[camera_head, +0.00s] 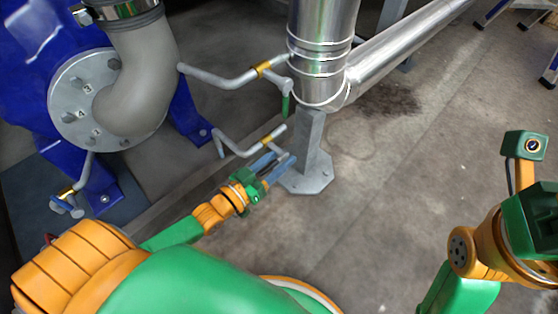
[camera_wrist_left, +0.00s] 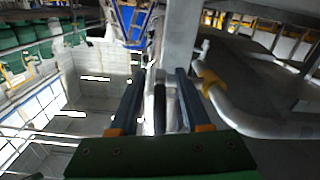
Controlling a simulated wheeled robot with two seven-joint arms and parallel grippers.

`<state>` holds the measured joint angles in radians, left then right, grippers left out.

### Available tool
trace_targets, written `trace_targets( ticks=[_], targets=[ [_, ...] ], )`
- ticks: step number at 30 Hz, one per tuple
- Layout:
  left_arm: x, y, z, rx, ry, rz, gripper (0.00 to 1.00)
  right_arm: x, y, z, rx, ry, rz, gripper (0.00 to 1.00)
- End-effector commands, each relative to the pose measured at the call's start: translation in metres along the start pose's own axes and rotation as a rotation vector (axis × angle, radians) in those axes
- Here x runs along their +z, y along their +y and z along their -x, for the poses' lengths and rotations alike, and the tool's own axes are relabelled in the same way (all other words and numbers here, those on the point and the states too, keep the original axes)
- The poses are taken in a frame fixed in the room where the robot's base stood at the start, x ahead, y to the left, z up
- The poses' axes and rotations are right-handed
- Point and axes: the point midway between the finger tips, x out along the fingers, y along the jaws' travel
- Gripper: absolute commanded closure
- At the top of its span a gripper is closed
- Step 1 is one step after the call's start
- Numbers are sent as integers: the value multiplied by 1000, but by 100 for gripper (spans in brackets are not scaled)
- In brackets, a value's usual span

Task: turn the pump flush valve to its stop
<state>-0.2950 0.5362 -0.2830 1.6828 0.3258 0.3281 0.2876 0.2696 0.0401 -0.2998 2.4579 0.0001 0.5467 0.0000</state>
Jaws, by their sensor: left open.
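A thin grey pipe with a brass valve fitting (camera_head: 267,147) runs low in front of the steel post in the head view. The brass fitting (camera_wrist_left: 208,78) also shows right of the fingers in the left wrist view. My left gripper (camera_head: 280,160) is at this lower valve, its two blue-grey fingers apart. In the left wrist view, a dark bar that looks like the valve's handle (camera_wrist_left: 160,108) stands between the fingers (camera_wrist_left: 160,75), with a gap on each side. The handle is hidden in the head view. My right arm shows at the right; its fingers do not show.
Above is a similar pipe with a brass valve and green handle (camera_head: 285,105). Another valve with a blue handle (camera_head: 60,206) is at the left by the blue pump (camera_head: 25,70). The steel post (camera_head: 311,145) stands beside my left gripper.

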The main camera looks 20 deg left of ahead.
Motion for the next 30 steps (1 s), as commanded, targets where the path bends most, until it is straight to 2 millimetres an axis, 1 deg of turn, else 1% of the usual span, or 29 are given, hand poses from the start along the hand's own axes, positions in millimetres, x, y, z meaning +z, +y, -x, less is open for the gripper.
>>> trace_targets(
  ticks=[2, 3, 5, 6, 8, 9, 30],
  targets=[
    [0, 0, 0, 0, 0, 0, 53, 0, 0, 0, 0, -1, 0, 49],
    [0, 0, 0, 0, 0, 0, 55, 0, 0, 0, 0, -1, 0, 49],
    [0, 0, 0, 0, 0, 0, 72, 0, 0, 0, 0, -1, 0, 49],
    [0, 0, 0, 0, 0, 0, 82, 0, 0, 0, 0, -1, 0, 49],
    [0, 0, 0, 0, 0, 0, 99, 0, 0, 0, 0, -1, 0, 49],
    [0, 0, 0, 0, 0, 0, 100, 0, 0, 0, 0, -1, 0, 49],
    [0, 0, 1, 0, -1, 0, 100, 0, 0, 0, 0, -2, -1, 49]
  ],
)
